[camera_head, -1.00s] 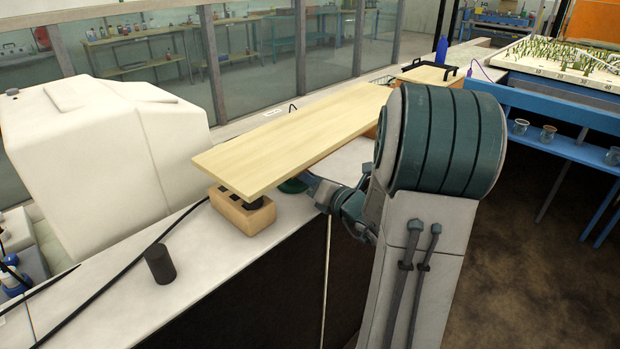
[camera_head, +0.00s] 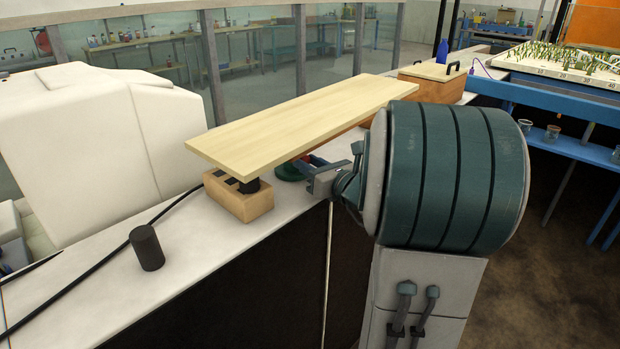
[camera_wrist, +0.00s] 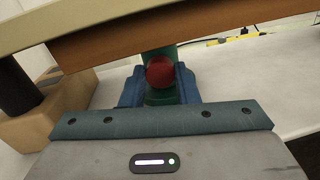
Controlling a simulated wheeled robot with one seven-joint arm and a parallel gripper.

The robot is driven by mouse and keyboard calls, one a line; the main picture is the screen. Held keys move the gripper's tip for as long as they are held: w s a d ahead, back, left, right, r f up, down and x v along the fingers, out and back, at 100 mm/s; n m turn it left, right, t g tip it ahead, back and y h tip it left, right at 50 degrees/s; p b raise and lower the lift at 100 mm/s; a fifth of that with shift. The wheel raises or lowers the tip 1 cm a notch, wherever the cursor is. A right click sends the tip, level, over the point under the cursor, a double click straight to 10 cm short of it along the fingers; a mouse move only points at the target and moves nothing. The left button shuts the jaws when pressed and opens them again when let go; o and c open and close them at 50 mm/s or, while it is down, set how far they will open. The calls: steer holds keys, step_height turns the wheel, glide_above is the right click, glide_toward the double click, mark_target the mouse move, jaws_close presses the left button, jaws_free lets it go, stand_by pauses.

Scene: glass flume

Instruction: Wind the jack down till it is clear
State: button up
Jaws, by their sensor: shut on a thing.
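The green jack (camera_head: 289,173) stands on the white ledge under a long pale board (camera_head: 300,118). In the wrist view the jack (camera_wrist: 160,97) shows a red round knob (camera_wrist: 160,71) between my blue fingers. My gripper (camera_wrist: 159,80) is shut on this knob, which faces the wrist camera. It also reaches in from the right in the head view (camera_head: 312,170). A brown beam (camera_wrist: 160,35) runs beneath the board. The jack's top is close under or against the beam; I cannot tell whether they touch.
A wooden block (camera_head: 238,204) with dark posts stands under the board's near end. A loose black cylinder (camera_head: 147,248) stands on the ledge, near a black cable (camera_head: 110,262). A large white tank (camera_head: 70,150) is at left, a lidded wooden box (camera_head: 432,86) behind.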

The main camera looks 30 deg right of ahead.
steer(key=n+b, duration=0.4)
steer(key=b, duration=0.1)
steer(key=shift+f, duration=0.3)
steer(key=n+b, duration=0.1)
steer(key=b, duration=0.1)
steer(key=shift+r+n+b, duration=0.15)
steer(key=shift+n+b, duration=0.15)
steer(key=shift+n, duration=0.1)
steer(key=shift+r, duration=0.1)
steer(key=o, duration=1)
steer(key=p+v, duration=0.1)
steer(key=v, duration=1.3)
steer(key=shift+r, duration=0.1)
steer(key=shift+w, duration=0.1)
